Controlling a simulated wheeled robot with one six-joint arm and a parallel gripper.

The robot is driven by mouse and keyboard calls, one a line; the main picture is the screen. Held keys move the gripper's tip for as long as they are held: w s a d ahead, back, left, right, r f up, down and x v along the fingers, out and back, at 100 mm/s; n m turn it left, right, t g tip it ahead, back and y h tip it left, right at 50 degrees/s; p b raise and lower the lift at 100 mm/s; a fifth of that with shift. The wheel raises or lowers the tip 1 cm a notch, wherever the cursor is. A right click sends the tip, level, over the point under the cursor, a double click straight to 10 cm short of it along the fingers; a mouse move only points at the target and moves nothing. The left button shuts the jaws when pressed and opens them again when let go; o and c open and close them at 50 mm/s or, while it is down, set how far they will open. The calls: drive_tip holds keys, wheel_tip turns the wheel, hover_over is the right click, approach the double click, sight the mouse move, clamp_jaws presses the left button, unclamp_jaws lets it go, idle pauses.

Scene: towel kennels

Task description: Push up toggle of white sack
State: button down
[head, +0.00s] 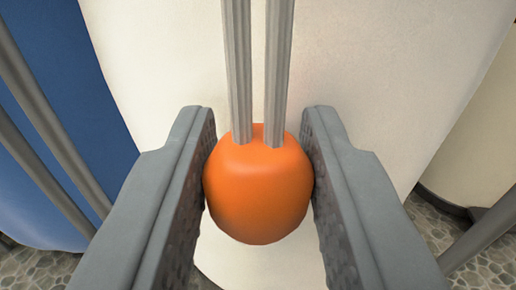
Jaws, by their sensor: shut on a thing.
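An orange toggle (258,190) is in the middle of the head view. Two grey cords (258,75) run up from its top, side by side, in front of the white sack (390,70). The white sack fills most of the background and its side edges slope inward toward the bottom. My gripper (258,180) has one grey finger on each side of the toggle and is shut on it. The cords' upper ends are out of view.
A blue sack (80,100) with grey cords (50,130) in front of it stands at the left. A cream-coloured thing (480,150) is at the right edge. The pebbled floor (450,235) shows at the lower corners. A grey bar (485,235) slants at the lower right.

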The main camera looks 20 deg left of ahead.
drive_tip(key=shift+f, duration=0.55)
drive_tip(key=c, duration=1.1)
unclamp_jaws()
drive_tip(key=v, duration=1.7)
drive_tip(key=shift+s+d, duration=0.15)
drive_tip(key=shift+s, duration=0.05)
